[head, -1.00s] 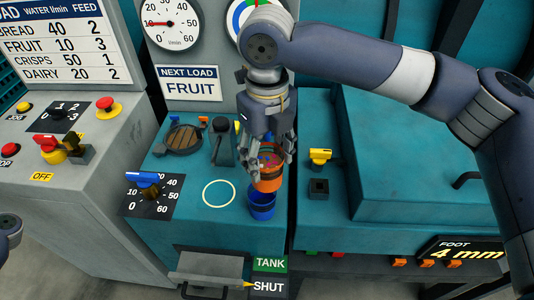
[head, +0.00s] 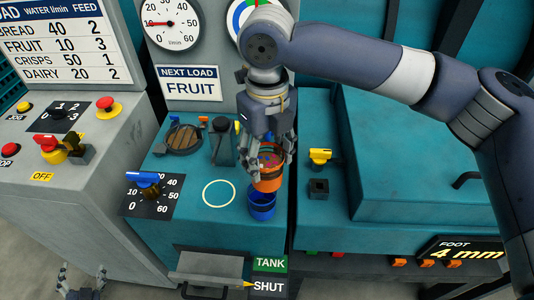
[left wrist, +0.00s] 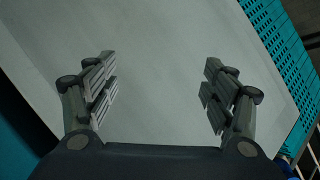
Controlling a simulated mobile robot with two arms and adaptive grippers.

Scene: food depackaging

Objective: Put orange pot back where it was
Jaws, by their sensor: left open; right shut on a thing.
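The orange pot (head: 268,181) is in my right gripper (head: 268,165), which is shut on it. Small coloured bits show inside the pot. The pot is over or just behind the blue pot (head: 262,207) on the teal machine top; I cannot tell whether the two touch. An empty pale ring (head: 219,193) is marked on the teal top to the left of the blue pot. My left gripper (head: 82,275) is low at the bottom left of the head view. It is open and empty in the left wrist view (left wrist: 158,90), facing a grey panel.
A blue-handled dial (head: 148,184) stands left of the ring. A dark lever (head: 223,145) and a round brown grate (head: 185,139) are behind it. A yellow valve (head: 320,155) is to the right. A grey drawer (head: 208,265) juts out below.

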